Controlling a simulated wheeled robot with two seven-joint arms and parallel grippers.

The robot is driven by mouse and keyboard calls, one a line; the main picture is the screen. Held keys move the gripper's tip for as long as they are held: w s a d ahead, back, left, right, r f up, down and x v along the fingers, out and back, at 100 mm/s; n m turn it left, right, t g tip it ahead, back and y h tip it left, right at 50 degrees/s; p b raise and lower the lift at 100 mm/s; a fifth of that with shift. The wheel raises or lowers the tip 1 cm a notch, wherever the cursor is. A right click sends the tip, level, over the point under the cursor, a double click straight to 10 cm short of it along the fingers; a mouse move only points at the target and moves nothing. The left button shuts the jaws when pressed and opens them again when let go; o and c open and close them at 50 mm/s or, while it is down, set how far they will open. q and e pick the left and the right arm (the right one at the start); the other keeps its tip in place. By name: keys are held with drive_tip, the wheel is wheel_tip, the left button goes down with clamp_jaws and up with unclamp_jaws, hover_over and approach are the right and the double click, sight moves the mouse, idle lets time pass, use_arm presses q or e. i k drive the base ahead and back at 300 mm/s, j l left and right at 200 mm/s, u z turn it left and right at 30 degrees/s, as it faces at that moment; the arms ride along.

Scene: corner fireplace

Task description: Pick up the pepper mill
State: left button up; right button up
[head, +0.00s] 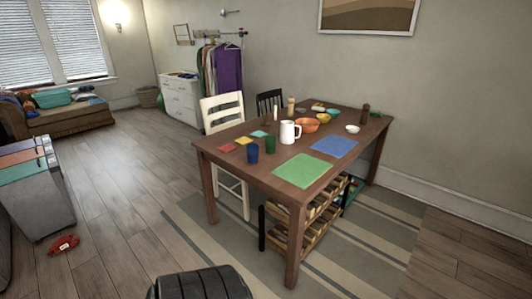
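A dark brown, upright turned shape, likely the pepper mill (365,114), stands near the far right end of the wooden table (240,170). A light wooden upright object (291,105) of similar form stands at the table's back edge; at this size I cannot tell for sure which of the two is the mill. Neither of my grippers is in view.
On the table are a white pitcher (287,132), blue cup (253,153), green cup (270,145), orange bowl (307,125), green mat (300,171) and blue mat (334,147). A white chair (222,112) stands behind. A red object (63,244) lies on the floor.

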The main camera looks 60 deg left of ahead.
sight(364, 121)
drive_tip(key=u, duration=1.6)
